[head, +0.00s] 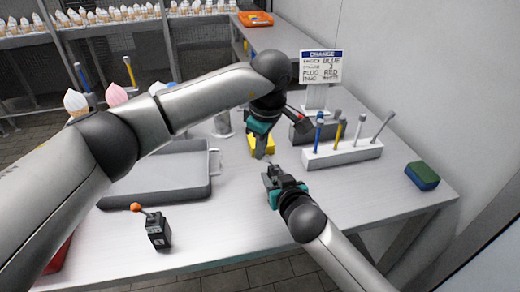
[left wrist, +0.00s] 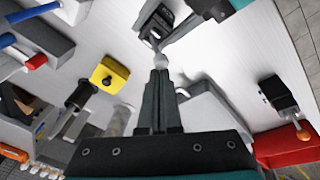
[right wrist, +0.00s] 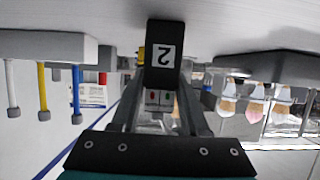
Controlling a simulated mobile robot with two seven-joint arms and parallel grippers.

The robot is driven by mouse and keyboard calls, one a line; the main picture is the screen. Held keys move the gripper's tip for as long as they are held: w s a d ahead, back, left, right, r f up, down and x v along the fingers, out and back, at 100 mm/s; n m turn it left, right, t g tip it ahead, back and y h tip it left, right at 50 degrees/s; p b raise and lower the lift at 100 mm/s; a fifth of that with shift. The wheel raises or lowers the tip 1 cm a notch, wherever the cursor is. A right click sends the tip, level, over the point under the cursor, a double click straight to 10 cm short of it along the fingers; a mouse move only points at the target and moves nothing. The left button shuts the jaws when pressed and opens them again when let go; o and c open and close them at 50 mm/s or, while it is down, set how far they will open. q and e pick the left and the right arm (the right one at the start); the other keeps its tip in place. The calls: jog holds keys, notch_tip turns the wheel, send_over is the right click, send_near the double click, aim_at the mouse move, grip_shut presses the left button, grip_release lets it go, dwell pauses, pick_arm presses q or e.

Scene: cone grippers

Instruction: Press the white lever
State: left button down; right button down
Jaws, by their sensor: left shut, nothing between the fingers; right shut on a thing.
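My right gripper (head: 271,177) is shut on a small dark block (right wrist: 165,55), held above the table. The block bears a white label with a 2, upside down in the right wrist view. My left gripper (head: 259,154) reaches down just behind it, shut and empty. In the left wrist view its closed fingertips (left wrist: 161,72) are at a small pale ball (left wrist: 158,58), which looks like the white lever's knob. Whether they touch it I cannot tell. The lever's stem is mostly hidden. Another dark block (head: 158,230) with an orange-knobbed lever (head: 136,207) stands front left.
A grey tray (head: 150,197) lies left of centre. A yellow block (left wrist: 108,75) with a black knob stands behind my grippers. A white rack (head: 345,153) holds several coloured rods. A sign (head: 321,67) stands behind it, a green-blue sponge (head: 422,175) at right. The front right table is clear.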

pick_arm(q)
jog(key=shift+w+d+r, duration=0.1)
jog(key=shift+d+r, duration=0.1)
jog(key=shift+d, duration=0.3)
jog(key=shift+w+d+r, duration=0.1)
jog(key=shift+d+r, duration=0.05)
jog(key=shift+d, duration=0.35)
dwell(0.4)
jog(key=shift+d, duration=0.1)
jog(key=shift+w+d, duration=0.2)
jog(key=shift+d, duration=0.3)
jog(key=shift+w+d, duration=0.15)
jog(key=shift+d, duration=0.35)
jog(key=shift+a+r, duration=0.1)
jog(key=shift+r, duration=0.85)
jog(key=shift+w+a, duration=0.1)
